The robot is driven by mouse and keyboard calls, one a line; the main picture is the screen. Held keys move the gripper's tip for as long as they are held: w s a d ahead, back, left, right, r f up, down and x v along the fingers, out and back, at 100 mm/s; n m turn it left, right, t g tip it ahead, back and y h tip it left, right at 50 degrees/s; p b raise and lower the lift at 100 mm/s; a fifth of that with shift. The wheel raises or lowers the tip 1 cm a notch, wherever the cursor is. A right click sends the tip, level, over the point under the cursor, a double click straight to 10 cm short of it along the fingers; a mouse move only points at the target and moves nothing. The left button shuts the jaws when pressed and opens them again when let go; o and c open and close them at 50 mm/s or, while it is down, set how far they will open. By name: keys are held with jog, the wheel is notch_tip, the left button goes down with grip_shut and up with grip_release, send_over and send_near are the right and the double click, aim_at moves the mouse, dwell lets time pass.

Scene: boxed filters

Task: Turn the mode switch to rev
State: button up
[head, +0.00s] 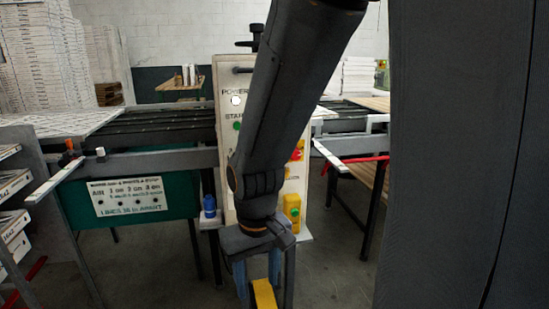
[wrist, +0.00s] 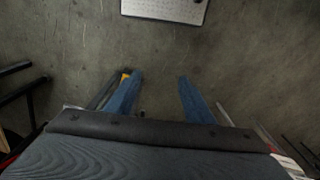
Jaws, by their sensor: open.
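A pale upright control panel (head: 226,75) stands at the centre of the head view. It has a white POWER button (head: 236,100) and a green START button (head: 237,126). My arm crosses the front of the panel and hides its middle. I cannot make out the mode switch or a rev mark. My gripper (head: 262,285) hangs low in front of the panel, apart from it. In the wrist view my gripper (wrist: 158,85) shows two blue fingers spread wide, with bare floor between them. It is open and empty.
A red and yellow control (head: 298,151) and a yellow box (head: 292,207) show at the panel's right edge. A blue object (head: 209,206) is at its left. Conveyor rails (head: 160,128) run left. A pale plate (wrist: 166,10) shows in the wrist view. Floor below is clear.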

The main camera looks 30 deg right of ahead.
jog(key=w+d+m+t+h, duration=0.15)
jog(key=w+d+t, duration=0.25)
jog(key=w, duration=0.6)
jog(key=w+d+m+t, duration=0.3)
jog(key=w+t, duration=0.2)
jog(key=w, duration=0.4)
jog(key=w+d+r+m+t+h+b, duration=0.1)
jog(key=w+d+r+m+t+h, duration=0.1)
jog(key=w+d+r+t, duration=0.25)
jog(key=w+d+r+m+t+h, duration=0.2)
jog(key=d+r+m+t+h, duration=0.1)
jog(key=d+r, duration=0.35)
jog(key=p+x, duration=0.1)
jog(key=x, duration=0.6)
jog(key=shift+w+a, duration=0.3)
jog(key=shift+c, duration=0.2)
jog(key=c, duration=1)
